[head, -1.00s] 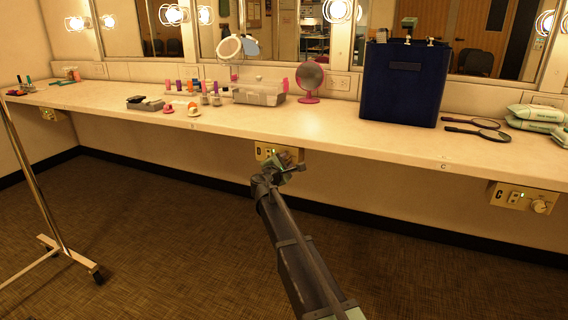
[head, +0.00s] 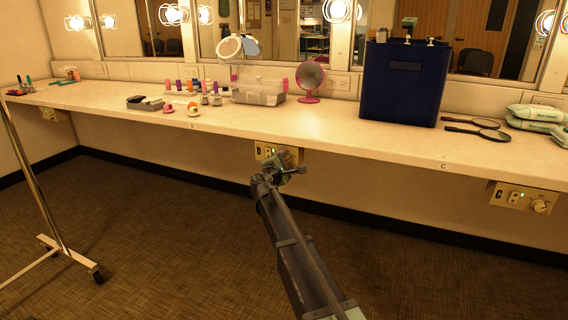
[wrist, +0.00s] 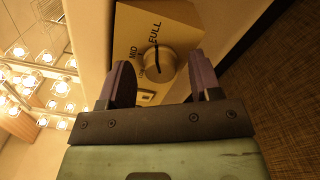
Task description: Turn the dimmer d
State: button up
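The dimmer d is a cream box (head: 264,149) under the counter's front edge, marked D, with a small green light; my gripper partly covers it in the head view. In the wrist view its plate (wrist: 132,20) shows the words MID and FULL beside a round pale knob (wrist: 160,64). A dark line on the knob lies near these words. My gripper (wrist: 161,75) is open, one purple-grey finger on each side of the knob, with gaps visible on both sides. Whether the tips reach past the knob's face is unclear. My gripper also shows in the head view (head: 287,168).
The counter (head: 330,124) overhangs the dimmer. Another box marked C (head: 521,198) is at the right, and one more (head: 48,114) at the far left. A dark blue bin (head: 405,85) stands on the counter. A metal rack (head: 45,190) stands left.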

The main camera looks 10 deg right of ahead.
jog(key=shift+s, duration=0.1)
jog(key=v, duration=1)
jog(key=shift+s+a, duration=0.15)
jog(key=shift+s, duration=0.1)
